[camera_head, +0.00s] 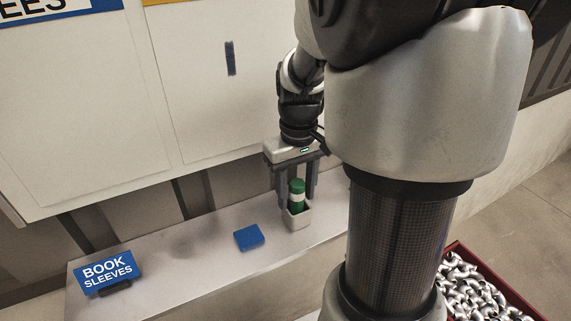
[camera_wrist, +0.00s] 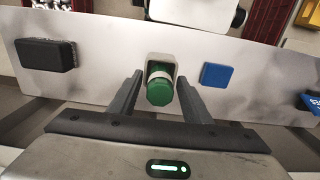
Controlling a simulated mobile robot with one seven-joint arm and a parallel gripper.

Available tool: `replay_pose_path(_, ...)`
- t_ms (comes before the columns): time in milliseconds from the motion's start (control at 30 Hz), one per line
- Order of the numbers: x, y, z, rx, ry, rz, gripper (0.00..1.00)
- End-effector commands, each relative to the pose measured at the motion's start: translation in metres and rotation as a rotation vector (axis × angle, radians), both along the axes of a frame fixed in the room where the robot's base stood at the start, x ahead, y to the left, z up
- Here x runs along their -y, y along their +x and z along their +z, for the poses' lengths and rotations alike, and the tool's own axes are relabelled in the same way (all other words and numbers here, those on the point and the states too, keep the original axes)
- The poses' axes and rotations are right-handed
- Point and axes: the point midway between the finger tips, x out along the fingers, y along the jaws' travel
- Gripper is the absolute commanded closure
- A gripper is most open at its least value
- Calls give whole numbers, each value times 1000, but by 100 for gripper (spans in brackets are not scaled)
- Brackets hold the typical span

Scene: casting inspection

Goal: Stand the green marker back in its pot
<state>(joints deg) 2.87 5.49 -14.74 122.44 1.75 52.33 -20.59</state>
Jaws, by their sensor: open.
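The green marker (camera_head: 297,188) stands upright in a small pale pot (camera_head: 297,218) on the narrow shelf. It has a white band below its green top. In the wrist view the marker (camera_wrist: 160,88) shows end-on, with the rim of the pot (camera_wrist: 160,59) around its far side. My gripper (camera_head: 297,196) points down over the pot, with one finger on each side of the marker. In the wrist view my gripper's fingers (camera_wrist: 160,92) are apart, with visible gaps between them and the marker. The marker's lower end is hidden inside the pot.
On the shelf (camera_head: 190,262), a blue square pad (camera_head: 249,237) lies left of the pot, and a blue "BOOK SLEEVES" sign (camera_head: 106,272) stands at the left end. A black block (camera_wrist: 46,55) shows in the wrist view. A red bin of metal parts (camera_head: 482,287) is at lower right.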

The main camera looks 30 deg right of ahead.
Motion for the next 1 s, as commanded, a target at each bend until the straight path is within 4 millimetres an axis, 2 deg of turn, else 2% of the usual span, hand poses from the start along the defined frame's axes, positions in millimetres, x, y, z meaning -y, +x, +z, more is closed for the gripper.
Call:
replay_pose_path(167,1,1,27,7,-1,0,56)
replay_pose_path(300,8,1,59,8,-2,-2,56)
replay_pose_path(500,8,1,110,7,-2,-1,56)
replay_pose_path(700,7,0,150,4,-1,0,56)
replay_pose_path(833,7,0,166,3,-1,0,56)
replay_pose_path(1000,0,-6,175,26,1,1,56)
